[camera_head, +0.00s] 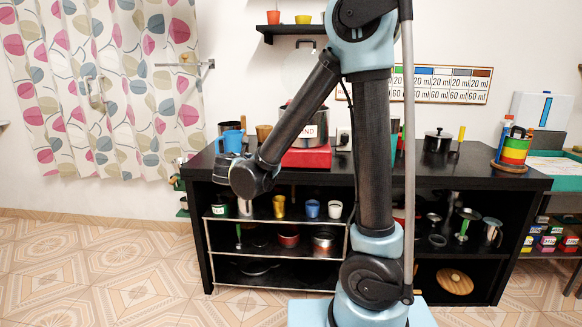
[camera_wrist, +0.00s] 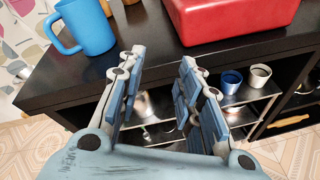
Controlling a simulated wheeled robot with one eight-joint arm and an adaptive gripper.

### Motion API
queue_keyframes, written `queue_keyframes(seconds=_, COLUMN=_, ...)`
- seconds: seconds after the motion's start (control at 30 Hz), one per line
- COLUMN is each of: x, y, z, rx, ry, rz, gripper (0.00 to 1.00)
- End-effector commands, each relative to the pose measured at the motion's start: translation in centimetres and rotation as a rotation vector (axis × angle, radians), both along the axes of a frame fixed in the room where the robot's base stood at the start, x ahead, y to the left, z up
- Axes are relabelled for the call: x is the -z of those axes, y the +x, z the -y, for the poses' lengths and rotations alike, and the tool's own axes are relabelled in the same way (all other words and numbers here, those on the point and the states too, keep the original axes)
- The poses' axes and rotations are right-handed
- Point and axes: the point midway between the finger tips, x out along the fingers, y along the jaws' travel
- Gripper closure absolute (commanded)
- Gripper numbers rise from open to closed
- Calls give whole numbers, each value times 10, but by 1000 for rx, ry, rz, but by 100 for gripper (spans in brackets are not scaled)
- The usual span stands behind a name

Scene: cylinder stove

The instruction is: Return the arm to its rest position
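My arm stands in front of the black counter in the head view, its forearm bent down to the left. My gripper (camera_wrist: 160,62) is open in the wrist view, with its two fingers apart and nothing between them. It is in front of the counter's front edge, below the top. A blue mug (camera_head: 230,141) stands on the counter top close by; it also shows at the upper left of the wrist view (camera_wrist: 86,25). The red box (camera_head: 307,157) is to its right on the top, and also shows in the wrist view (camera_wrist: 230,18).
The black counter (camera_head: 470,172) has open shelves holding several cups and pots. A yellow cup (camera_head: 279,207), a blue cup (camera_head: 312,208) and a white cup (camera_head: 335,209) stand on the upper shelf near my gripper. The tiled floor (camera_head: 100,265) to the left is clear.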

Motion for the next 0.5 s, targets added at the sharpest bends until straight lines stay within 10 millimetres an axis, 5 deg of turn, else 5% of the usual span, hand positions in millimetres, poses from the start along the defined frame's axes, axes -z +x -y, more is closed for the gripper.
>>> queue_keyframes(seconds=0.23, x=6, y=-2, z=108, rx=249, ry=276, rz=-117, gripper=67)
queue_keyframes(seconds=0.5, x=22, y=-35, z=206, rx=540, ry=582, rz=-203, gripper=67)
